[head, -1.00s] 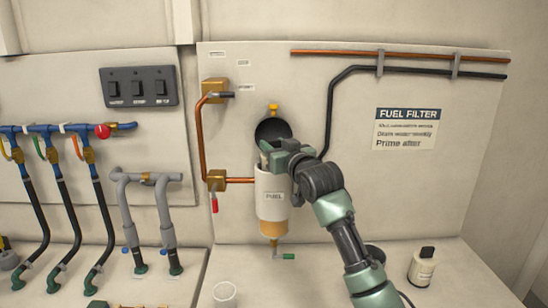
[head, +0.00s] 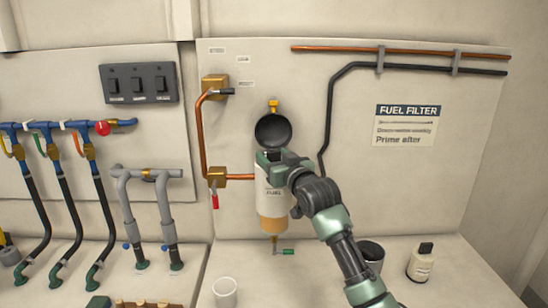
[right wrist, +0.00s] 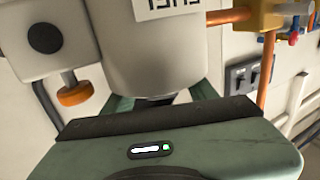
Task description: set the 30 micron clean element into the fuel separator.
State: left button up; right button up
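The fuel separator (head: 272,203) is a white canister with a FUEL label and an amber bowl below, mounted on the wall panel. Its round dark lid (head: 273,130) stands open above it. My right gripper (head: 268,157) is at the canister's open top and covers the mouth. In the right wrist view, the gripper's two green fingers (right wrist: 160,100) are spread apart by the white canister (right wrist: 155,45), with a dark gap between them. No clean element can be made out; whether one is between the fingers or inside the canister is hidden. My left gripper is not in view.
A white cup (head: 225,293) stands on the bench at front. A dark open container (head: 371,250) sits partly behind my right arm, beside a black-capped bottle (head: 421,264). Copper pipe and a red-handled valve (head: 215,200) lie close left of the canister.

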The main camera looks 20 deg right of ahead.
jog(key=shift+r, duration=0.1)
jog(key=shift+s, duration=0.35)
jog(key=s+d+b, duration=0.1)
jog(key=s+b, duration=0.2)
jog(key=s, duration=0.8)
jog(key=shift+s+d, duration=0.15)
